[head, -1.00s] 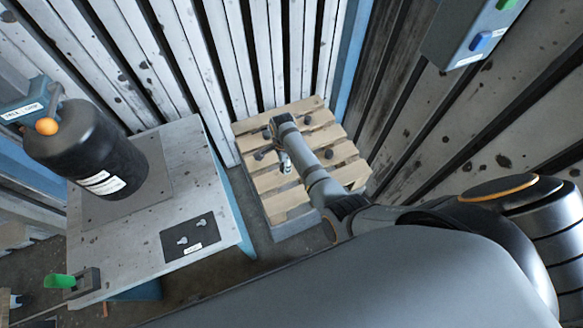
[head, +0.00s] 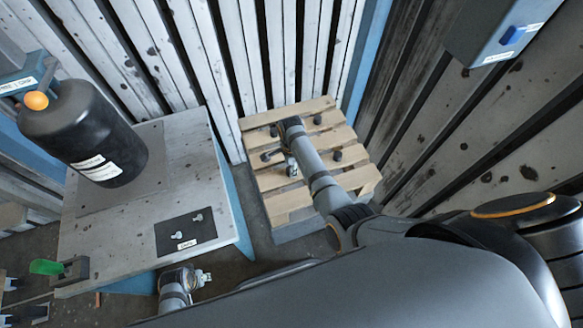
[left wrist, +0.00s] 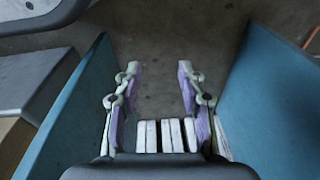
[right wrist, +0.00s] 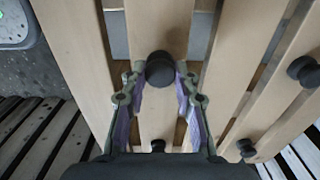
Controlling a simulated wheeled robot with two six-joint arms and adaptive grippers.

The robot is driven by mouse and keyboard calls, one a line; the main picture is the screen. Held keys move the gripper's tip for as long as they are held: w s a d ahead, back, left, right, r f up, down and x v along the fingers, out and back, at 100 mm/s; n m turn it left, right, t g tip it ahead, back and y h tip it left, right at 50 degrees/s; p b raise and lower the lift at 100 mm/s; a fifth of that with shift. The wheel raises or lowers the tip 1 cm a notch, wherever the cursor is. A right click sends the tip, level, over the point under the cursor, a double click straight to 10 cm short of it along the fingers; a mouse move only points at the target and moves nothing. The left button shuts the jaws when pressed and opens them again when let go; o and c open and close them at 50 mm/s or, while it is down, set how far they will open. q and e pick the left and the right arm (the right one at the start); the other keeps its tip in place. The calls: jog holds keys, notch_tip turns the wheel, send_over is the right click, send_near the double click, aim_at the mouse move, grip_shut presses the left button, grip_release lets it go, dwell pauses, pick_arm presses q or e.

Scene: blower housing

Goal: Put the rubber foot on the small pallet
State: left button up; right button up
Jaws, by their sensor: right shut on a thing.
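The small pallet (head: 282,207) is made of light wood slats and stands against the back wall in the head view. My right gripper (head: 291,168) is over it, mostly hidden by its own arm. In the right wrist view my right gripper (right wrist: 160,82) is shut on a black rubber foot (right wrist: 160,66), held at the fingertips over a slat. I cannot tell whether this foot touches the wood. My left gripper (head: 207,277) is low in front of the workbench. In the left wrist view its fingers (left wrist: 158,80) are wide apart and empty.
Other black feet stand on the pallet, one at right (right wrist: 305,70) and one lower down (right wrist: 245,148). The workbench (head: 190,150) carries a black cylinder (head: 85,145) and a dark plate (head: 185,232) with small metal parts. A control box (head: 500,35) hangs at right.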

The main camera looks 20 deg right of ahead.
jog(key=shift+f, duration=0.15)
jog(key=o, duration=0.9)
pick_arm(q)
jog(key=shift+w+r, duration=0.1)
jog(key=shift+r, duration=0.05)
pick_arm(e)
jog(key=shift+o, duration=0.2)
jog(key=shift+r, duration=0.2)
notch_tip(320, 180, up, 6)
jog(key=p, duration=0.2)
jog(key=shift+p, duration=0.3)
pick_arm(q)
jog(key=s+a+f+p, duration=0.1)
jog(key=s+a+f, duration=0.1)
jog(key=s+f, duration=0.4)
jog(key=shift+s+f, duration=0.15)
jog(key=shift+s, duration=0.2)
pick_arm(e)
notch_tip(320, 180, up, 6)
jog(key=shift+f, duration=0.1)
